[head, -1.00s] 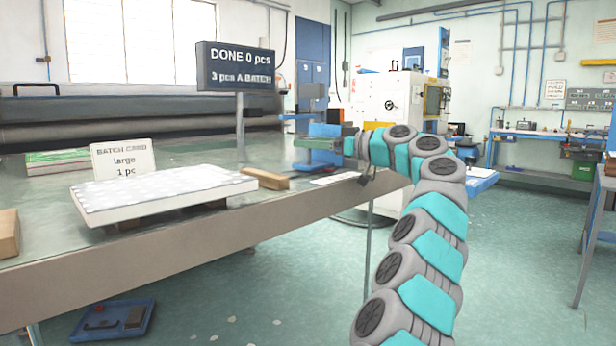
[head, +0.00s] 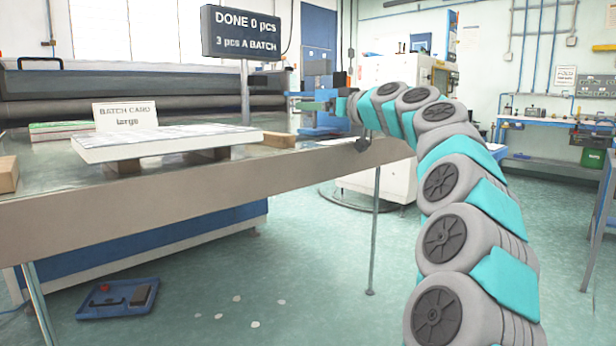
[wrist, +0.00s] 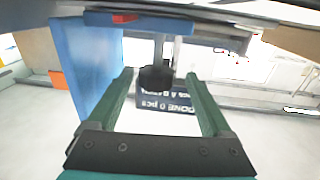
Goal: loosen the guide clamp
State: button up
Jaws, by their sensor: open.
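A blue fixture (head: 322,120) stands at the far right end of the table, beside my gripper (head: 312,105). In the wrist view, a blue upright plate (wrist: 88,62) is to the left of my fingers. A dark rounded knob (wrist: 157,77) on a grey stem shows between the two green fingertips of my gripper (wrist: 158,92). It looks like the guide clamp's knob, but I cannot be sure. My gripper is open, with a gap on both sides of the knob; I cannot tell how deep the knob sits between the fingers.
A dark sign (head: 241,32) reading "DONE 0 pcs" stands on the table (head: 200,190). A blue pedal box (head: 118,298) is on the floor. The floor at right is open.

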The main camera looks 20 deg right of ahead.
jog(key=shift+a+r+m+t+h+p, duration=0.15)
jog(key=shift+m+t+h+p, duration=0.15)
jog(key=shift+m+h+p, duration=1.05)
